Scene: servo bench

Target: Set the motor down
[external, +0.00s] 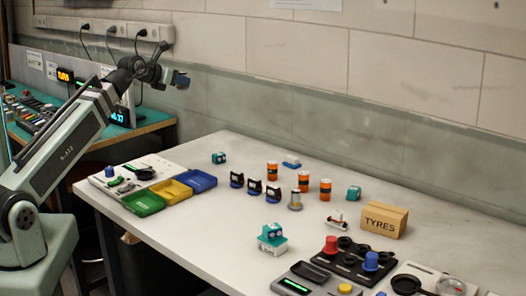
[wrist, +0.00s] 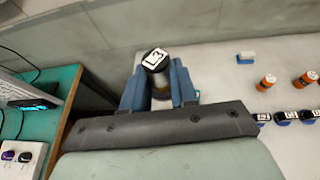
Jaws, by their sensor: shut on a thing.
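The motor (wrist: 157,62), a silvery cylinder with a black end and a white label, stands between the blue fingers of my gripper (wrist: 158,84) in the wrist view. The gripper is shut on it. In the external view my gripper (external: 181,79) is raised at the upper left, well above the white table (external: 190,235) and beyond its far left edge. The motor is too small and too hidden by the fingers to make out clearly there.
Several black parts with white labels on blue bases (external: 254,187) stand mid-table near orange cylinders (external: 272,170). Green, yellow (external: 171,191) and blue trays lie at the left. A TYRES box (external: 383,220) and control panels are at the right. The table's front middle is clear.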

